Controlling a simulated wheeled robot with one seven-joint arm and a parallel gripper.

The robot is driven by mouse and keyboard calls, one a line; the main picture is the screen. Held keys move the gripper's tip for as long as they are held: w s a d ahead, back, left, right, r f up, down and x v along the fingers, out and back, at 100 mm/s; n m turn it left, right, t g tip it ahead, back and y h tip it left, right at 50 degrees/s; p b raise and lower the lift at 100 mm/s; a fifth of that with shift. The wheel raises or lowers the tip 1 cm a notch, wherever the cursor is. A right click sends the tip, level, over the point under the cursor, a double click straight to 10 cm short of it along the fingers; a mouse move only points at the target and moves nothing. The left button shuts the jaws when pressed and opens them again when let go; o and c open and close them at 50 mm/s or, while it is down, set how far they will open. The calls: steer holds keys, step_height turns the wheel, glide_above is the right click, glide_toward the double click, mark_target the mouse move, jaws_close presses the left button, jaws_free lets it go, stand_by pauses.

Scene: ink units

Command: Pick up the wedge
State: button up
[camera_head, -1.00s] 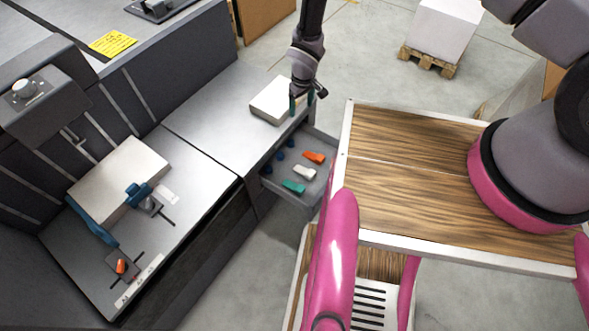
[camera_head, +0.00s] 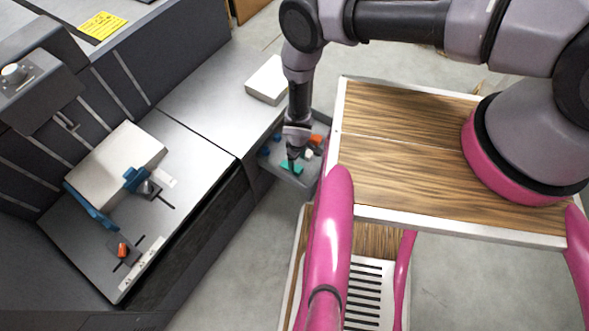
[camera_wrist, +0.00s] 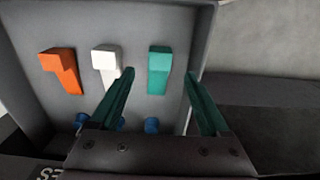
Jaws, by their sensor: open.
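Three wedge-like pieces lie in a row in the grey open drawer: an orange one (camera_wrist: 62,70), a white one (camera_wrist: 108,68) and a teal one (camera_wrist: 158,72). In the head view the orange piece (camera_head: 316,140) and the teal piece (camera_head: 288,168) show beside my gripper (camera_head: 292,158), while the white one is partly hidden. In the wrist view my gripper (camera_wrist: 160,74) is open, with its green fingers to either side of the teal piece. Nothing is held. I cannot tell how far the fingertips are above the drawer floor.
The drawer's wall (camera_wrist: 205,35) stands close to the right finger. Several small blue pegs (camera_wrist: 152,126) lie near the fingers. A white block (camera_head: 267,80) rests on the grey counter. A wood-topped cart (camera_head: 400,170) is right of the drawer.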

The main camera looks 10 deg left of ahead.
mark_target(297, 168)
steer(key=shift+f, duration=2.4)
jaws_close()
steer(key=shift+r, duration=0.15)
